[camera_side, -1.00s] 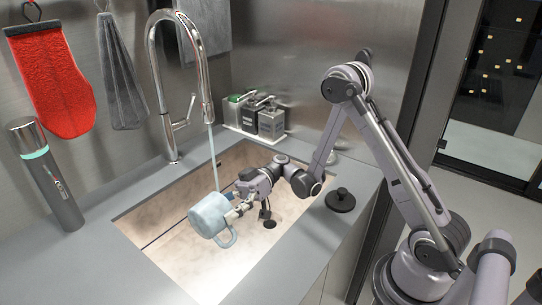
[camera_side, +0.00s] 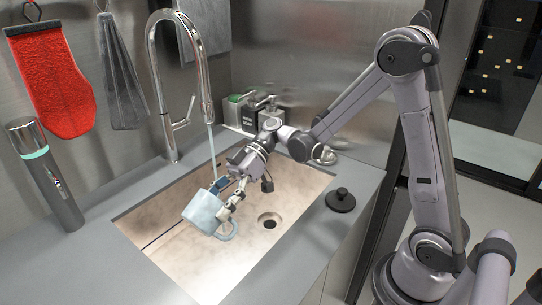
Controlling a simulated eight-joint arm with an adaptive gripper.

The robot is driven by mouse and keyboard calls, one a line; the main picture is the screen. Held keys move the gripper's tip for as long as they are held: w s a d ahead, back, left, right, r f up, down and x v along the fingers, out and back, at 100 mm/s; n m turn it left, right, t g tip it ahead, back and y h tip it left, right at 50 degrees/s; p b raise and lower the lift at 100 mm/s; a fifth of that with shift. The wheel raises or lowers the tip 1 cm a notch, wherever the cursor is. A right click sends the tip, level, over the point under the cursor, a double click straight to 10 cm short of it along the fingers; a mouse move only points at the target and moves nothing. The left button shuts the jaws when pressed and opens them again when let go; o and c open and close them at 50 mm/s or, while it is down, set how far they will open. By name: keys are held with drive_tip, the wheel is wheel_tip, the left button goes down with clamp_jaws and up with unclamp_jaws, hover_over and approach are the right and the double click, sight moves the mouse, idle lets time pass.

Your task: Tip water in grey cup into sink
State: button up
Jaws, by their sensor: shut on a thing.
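The grey cup (camera_side: 202,212) is a pale blue-grey mug with its handle at the lower right. It is tilted and held over the left middle of the sink (camera_side: 260,268). My gripper (camera_side: 226,196) is shut on the cup at its right side and comes from the upper right. A thin pale stream of water (camera_side: 212,145) runs down from the tall chrome faucet (camera_side: 158,80) and meets the top of the cup. The inside of the cup and any water in it cannot be seen.
A round drain (camera_side: 269,221) lies right of the cup. A black stopper (camera_side: 341,200) sits on the right counter. Several soap bottles (camera_side: 246,110) stand behind the sink. A grey flask (camera_side: 46,175) stands at the left. A red mitt (camera_side: 52,80) and grey cloths hang on the wall.

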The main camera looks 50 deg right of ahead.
sight(210, 196)
drive_tip(key=shift+a+r+h, duration=0.35)
drive_tip(key=shift+r+h, duration=0.35)
drive_tip(key=shift+h, duration=0.5)
drive_tip(key=h, duration=0.1)
drive_tip(key=r+h, duration=0.1)
drive_tip(key=h, duration=0.1)
drive_tip(key=shift+a+r, duration=0.1)
drive_tip(key=shift+a, duration=0.2)
drive_tip(key=h, duration=0.4)
drive_tip(key=shift+a+r, duration=0.15)
drive_tip(key=shift+r, duration=0.2)
drive_tip(key=shift+h, duration=2)
drive_tip(key=shift+d, duration=0.2)
